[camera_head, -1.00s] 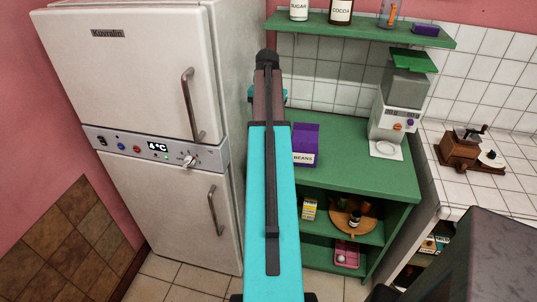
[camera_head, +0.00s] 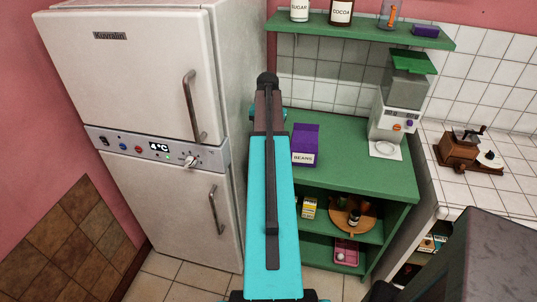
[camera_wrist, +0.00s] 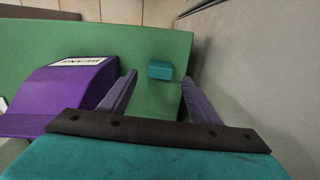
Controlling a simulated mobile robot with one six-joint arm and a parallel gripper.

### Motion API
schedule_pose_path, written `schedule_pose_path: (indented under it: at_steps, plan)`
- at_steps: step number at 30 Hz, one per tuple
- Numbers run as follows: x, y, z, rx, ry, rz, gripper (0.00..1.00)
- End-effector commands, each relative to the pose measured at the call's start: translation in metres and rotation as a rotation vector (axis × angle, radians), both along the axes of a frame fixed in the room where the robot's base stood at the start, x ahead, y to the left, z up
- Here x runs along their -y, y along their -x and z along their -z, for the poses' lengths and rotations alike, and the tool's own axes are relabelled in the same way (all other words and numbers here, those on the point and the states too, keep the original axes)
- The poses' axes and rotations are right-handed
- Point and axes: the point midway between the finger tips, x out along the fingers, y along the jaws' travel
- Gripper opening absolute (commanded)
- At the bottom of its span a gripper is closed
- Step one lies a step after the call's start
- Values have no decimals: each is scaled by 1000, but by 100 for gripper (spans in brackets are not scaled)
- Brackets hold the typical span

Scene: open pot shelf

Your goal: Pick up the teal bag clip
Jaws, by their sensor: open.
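The teal bag clip (camera_wrist: 160,69) lies on the green counter top in the wrist view, near the counter's edge beside the fridge. My gripper (camera_wrist: 158,82) is open, with one finger on each side of the clip's line and nothing between them. The clip appears just beyond the fingertips, and I cannot tell the height gap. In the head view my arm hides the clip and my gripper.
A purple beans box (camera_wrist: 65,92) stands close to my left finger; it also shows in the head view (camera_head: 305,142). The fridge (camera_head: 165,130) rises close on the other side. A grinder (camera_head: 398,120) stands farther right on the green counter (camera_head: 355,165).

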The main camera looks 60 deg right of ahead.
Motion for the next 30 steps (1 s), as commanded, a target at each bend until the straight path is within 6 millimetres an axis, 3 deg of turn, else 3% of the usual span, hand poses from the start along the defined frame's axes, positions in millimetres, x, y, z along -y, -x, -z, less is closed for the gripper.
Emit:
schedule_pose_path:
  at_steps: [11, 30]
  plan:
    - [-1, 1, 7, -1, -2, 1, 57]
    - [-2, 1, 51, 0, -1, 3, 57]
